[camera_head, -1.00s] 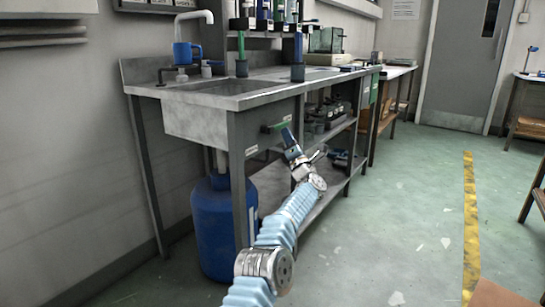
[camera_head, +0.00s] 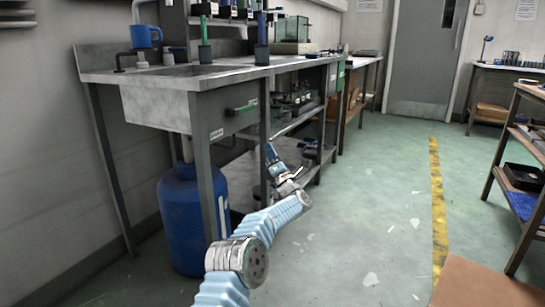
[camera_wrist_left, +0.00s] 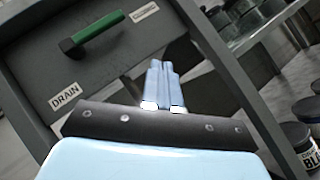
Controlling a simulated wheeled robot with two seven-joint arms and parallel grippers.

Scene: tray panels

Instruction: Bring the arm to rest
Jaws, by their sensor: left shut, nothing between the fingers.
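My left arm reaches in from the bottom of the head view. Its gripper (camera_head: 270,155) is in front of the sink bench, below and to the right of the green drawer handle (camera_head: 241,107). In the left wrist view the two blue fingers (camera_wrist_left: 164,84) are together with nothing between them. A grey panel labelled DRAIN (camera_wrist_left: 64,97) with the green handle (camera_wrist_left: 97,33) lies beyond them, apart from the fingers. My right gripper is not in view.
The sink bench (camera_head: 160,103) stands at the left with a blue drum (camera_head: 185,215) under it. Dark jars (camera_wrist_left: 305,145) show at the wrist view's right. A shelf rack (camera_head: 520,170) stands at the right. The green floor (camera_head: 370,210) between them is clear.

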